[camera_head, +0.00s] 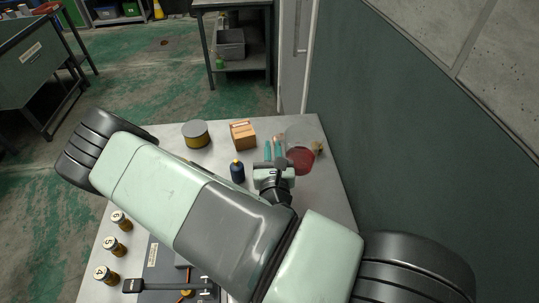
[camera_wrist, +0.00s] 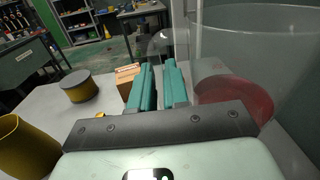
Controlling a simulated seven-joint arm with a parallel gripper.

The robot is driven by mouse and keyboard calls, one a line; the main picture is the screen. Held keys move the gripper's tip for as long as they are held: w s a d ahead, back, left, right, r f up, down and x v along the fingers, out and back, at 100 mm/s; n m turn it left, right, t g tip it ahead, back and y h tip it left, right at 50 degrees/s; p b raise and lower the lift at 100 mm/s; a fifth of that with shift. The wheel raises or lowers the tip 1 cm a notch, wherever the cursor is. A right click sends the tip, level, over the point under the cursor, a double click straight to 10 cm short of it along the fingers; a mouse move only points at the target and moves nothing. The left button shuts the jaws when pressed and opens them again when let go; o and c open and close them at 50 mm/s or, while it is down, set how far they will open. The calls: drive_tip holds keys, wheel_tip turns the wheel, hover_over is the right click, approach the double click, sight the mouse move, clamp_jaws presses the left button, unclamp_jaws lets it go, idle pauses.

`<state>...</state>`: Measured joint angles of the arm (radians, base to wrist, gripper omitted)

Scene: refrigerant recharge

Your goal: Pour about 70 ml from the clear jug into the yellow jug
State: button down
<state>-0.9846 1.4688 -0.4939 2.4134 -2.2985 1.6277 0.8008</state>
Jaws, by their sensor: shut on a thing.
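The clear jug (camera_head: 300,134) is see-through with red liquid in its bottom, at the table's far right end. It fills the right of the wrist view (camera_wrist: 285,60). My gripper (camera_head: 274,150) is at the jug's left side, its teal fingers (camera_wrist: 158,85) close together. It is shut on the jug, seemingly by a clear handle; the exact grip is hard to see. I cannot tell whether the jug touches the table. A yellow open-topped vessel, likely the yellow jug (camera_wrist: 25,150), is partly in the wrist view at lower left. My arm appears to hide it in the head view.
A yellow tin with a grey top (camera_head: 195,134), a cardboard box (camera_head: 243,135) and a dark blue bottle (camera_head: 237,171) stand left of the gripper. A small tan thing (camera_head: 318,148) is beside the jug. Several small jars (camera_head: 116,246) line the near left edge. A wall (camera_head: 410,150) rises at right.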

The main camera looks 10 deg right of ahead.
sight(272, 139)
drive_tip(key=shift+r, duration=2.9)
drive_tip(key=shift+a+r, duration=0.15)
drive_tip(key=w+a+f+n+y, duration=0.1)
drive_tip(key=w+a, duration=0.2)
drive_tip(key=a, duration=0.9)
drive_tip(key=w+a+f+y, duration=0.1)
drive_tip(key=w+a, duration=0.2)
drive_tip(key=a, duration=0.8)
drive_tip(key=s+a+r+n+y, duration=0.1)
drive_tip(key=s+a, duration=0.3)
drive_tip(key=a, duration=0.8)
drive_tip(key=s+a+r+n+y, duration=0.1)
drive_tip(key=s+a+y, duration=0.15)
drive_tip(key=a, duration=1.05)
wheel_tip(272, 139, down, 9)
drive_tip(key=shift+s+d+h, duration=0.2)
drive_tip(key=shift+s+h, duration=0.25)
drive_tip(key=shift+d+r, duration=0.1)
drive_tip(key=shift+r, duration=0.15)
